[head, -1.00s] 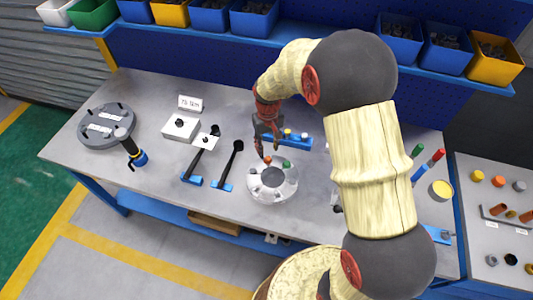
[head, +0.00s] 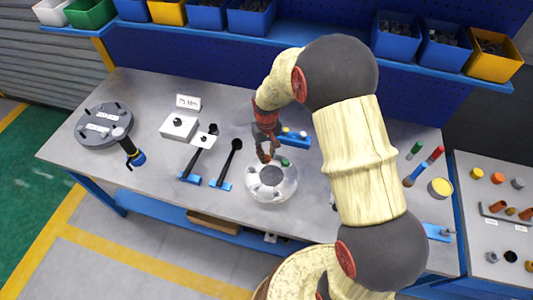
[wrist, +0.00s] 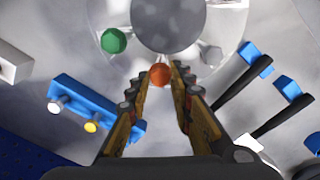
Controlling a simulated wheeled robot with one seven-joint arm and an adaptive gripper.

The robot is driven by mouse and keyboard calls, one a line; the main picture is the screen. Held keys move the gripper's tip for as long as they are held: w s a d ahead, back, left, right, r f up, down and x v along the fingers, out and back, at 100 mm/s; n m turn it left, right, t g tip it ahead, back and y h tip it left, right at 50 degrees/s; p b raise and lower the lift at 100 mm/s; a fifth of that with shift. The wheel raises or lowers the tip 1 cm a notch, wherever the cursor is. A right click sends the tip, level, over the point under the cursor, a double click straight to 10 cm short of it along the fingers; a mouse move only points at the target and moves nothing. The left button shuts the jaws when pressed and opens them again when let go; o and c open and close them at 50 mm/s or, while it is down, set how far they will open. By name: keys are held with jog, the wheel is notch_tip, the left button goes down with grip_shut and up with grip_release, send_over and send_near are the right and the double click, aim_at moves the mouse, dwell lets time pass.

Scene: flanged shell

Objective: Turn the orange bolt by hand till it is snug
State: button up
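The orange bolt (wrist: 160,74) sits on the rim of the round grey flanged shell (head: 257,190), at its back edge. My gripper (head: 266,157) has come down over it from above. In the wrist view my gripper (wrist: 161,78) has one fingertip on each side of the orange head, with what looks like a narrow gap. The fingers look open; contact is not clear. A green bolt (wrist: 114,40) stands on the same rim, and it also shows in the head view (head: 285,163). In the head view my fingers mostly hide the orange bolt.
A blue rack (head: 297,141) with a white and a yellow piece stands just behind the shell. Two black-handled tools (head: 229,163) in blue holders lie to the left. A yellow-topped cup (head: 440,187) and coloured markers (head: 416,174) stand at the right.

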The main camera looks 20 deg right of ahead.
grip_shut()
jog(key=shift+m, duration=0.3)
jog(key=m, duration=0.2)
jog(key=shift+m+p, duration=0.4)
jog(key=m, duration=0.3)
jog(key=shift+m+p, duration=0.3)
jog(key=shift+m, duration=0.1)
jog(key=m, duration=0.3)
jog(key=shift+w+r, duration=0.1)
jog(key=shift+m+p, duration=0.4)
jog(key=shift+m, duration=1.5)
jog(key=shift+w, duration=0.1)
jog(key=shift+o, duration=0.4)
grip_release()
jog(key=shift+r, duration=0.1)
jog(key=o, duration=0.4)
